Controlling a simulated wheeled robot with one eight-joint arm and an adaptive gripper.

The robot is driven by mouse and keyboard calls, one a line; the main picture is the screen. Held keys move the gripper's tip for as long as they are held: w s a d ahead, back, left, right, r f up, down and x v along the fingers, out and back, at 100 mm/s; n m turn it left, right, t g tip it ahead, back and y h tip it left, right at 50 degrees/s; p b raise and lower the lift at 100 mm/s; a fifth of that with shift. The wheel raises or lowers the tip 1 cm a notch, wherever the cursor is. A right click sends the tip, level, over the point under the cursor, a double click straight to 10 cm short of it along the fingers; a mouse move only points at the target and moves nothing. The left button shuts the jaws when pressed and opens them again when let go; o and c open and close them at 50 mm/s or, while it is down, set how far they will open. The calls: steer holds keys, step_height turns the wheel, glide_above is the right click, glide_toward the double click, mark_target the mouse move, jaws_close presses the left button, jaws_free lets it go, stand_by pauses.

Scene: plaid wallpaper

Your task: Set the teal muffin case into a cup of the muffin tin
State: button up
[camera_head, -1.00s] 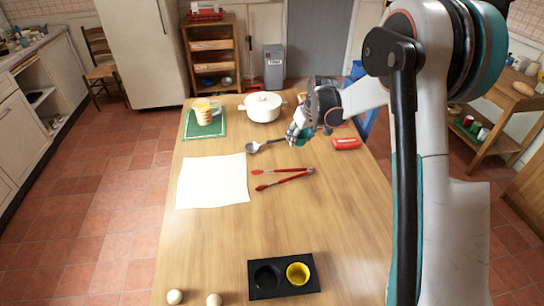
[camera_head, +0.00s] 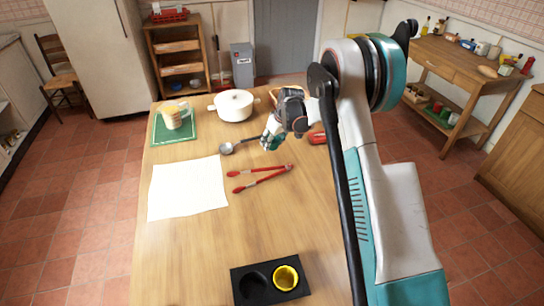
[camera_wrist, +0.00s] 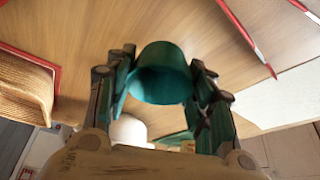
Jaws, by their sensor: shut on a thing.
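My gripper (camera_head: 272,138) is over the far half of the table, just above the ladle and tongs. In the wrist view its two fingers (camera_wrist: 162,82) are shut on the teal muffin case (camera_wrist: 160,72), which sits between them, clear of the table. In the head view only a small teal patch of the case shows at the fingertips. The black muffin tin (camera_head: 239,292) lies at the near edge of the table, well away from my gripper. Its left cup is empty; its right cup holds a yellow case (camera_head: 286,278).
Red tongs (camera_head: 262,178) and a ladle (camera_head: 228,148) lie near my gripper. A white sheet (camera_head: 188,188) lies left. The wooden table (camera_head: 240,230) is clear between tongs and tin.

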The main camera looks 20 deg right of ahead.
mark_target(274, 149)
steer(key=shift+f+b, duration=0.85)
steer(key=shift+f, duration=2.25)
steer(key=shift+f, duration=0.15)
steer(key=o, duration=0.8)
